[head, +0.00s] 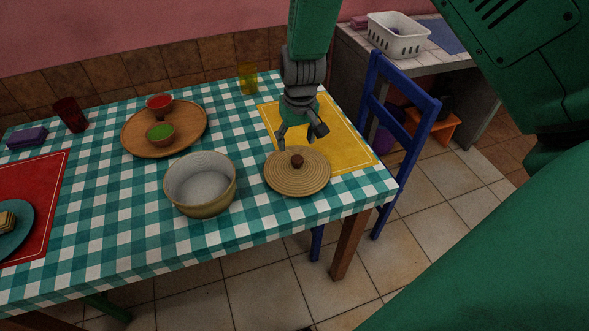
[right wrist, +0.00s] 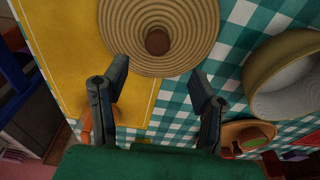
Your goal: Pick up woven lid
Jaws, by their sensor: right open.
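The woven lid (head: 283,180) is a round, tan, coiled disc with a dark brown knob (head: 297,161) at its middle. It lies on the table, partly over the yellow placemat (head: 350,143). My right gripper (head: 299,143) is open, just behind and above the lid, fingers pointing down. In the right wrist view the lid (right wrist: 190,55) is ahead of the spread fingers (right wrist: 158,95), and nothing is between them. Whether a finger touches the lid I cannot tell. My left gripper is not in view.
A pot (head: 205,205) stands left of the lid. A yellow glass (head: 247,78) stands at the back. A blue chair (head: 430,105) is at the table's right side. The checked cloth (head: 270,222) is clear in front of the lid.

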